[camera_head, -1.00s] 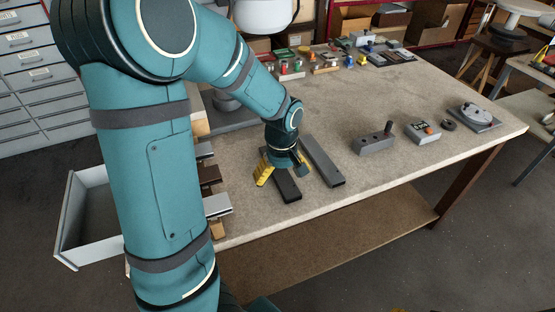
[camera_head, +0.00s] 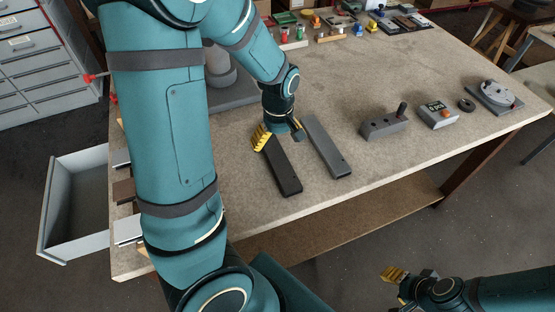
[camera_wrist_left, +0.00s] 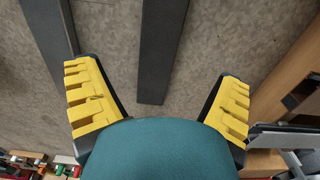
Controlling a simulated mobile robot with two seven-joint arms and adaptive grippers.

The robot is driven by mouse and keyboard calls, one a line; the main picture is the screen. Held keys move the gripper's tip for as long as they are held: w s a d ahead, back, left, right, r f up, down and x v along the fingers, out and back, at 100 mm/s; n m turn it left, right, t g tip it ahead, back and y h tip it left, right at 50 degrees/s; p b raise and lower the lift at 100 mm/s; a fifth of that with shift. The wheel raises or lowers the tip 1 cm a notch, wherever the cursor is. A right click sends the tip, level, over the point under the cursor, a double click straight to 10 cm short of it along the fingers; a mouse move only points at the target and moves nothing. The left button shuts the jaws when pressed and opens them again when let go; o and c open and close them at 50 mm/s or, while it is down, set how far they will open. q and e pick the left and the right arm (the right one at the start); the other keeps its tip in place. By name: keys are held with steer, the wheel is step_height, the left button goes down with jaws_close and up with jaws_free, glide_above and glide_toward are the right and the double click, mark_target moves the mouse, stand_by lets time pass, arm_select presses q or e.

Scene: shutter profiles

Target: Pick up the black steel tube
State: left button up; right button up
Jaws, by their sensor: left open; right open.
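The black steel tube (camera_head: 284,170) lies flat on the workbench, its near end toward the front edge. My left gripper (camera_head: 280,134) is open over its far end, with one yellow finger on each side. In the left wrist view the black tube (camera_wrist_left: 163,45) runs down between the two open fingers (camera_wrist_left: 160,103) and ends there; nothing is gripped. I cannot tell the exact height above it. My right gripper (camera_head: 408,276) is open and empty at lower right, in front of the bench.
A grey bar (camera_head: 328,150) lies just right of the black tube, also in the wrist view (camera_wrist_left: 50,30). A grey block with a knob (camera_head: 384,125) and a small device (camera_head: 438,116) stand further right. An open drawer (camera_head: 75,205) is at left.

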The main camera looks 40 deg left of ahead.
mark_target(277, 157)
arm_select(q)
step_height(277, 157, down, 4)
steer(key=shift+r+b, duration=0.25)
steer(key=shift+b, duration=0.1)
steer(key=f, duration=0.1)
steer(key=f+b, duration=0.1)
steer(key=f, duration=0.3)
steer(key=shift+w+a+b, duration=0.25)
steer(key=shift+a+b, duration=0.1)
steer(key=shift+b, duration=0.05)
steer(key=c, duration=1.4)
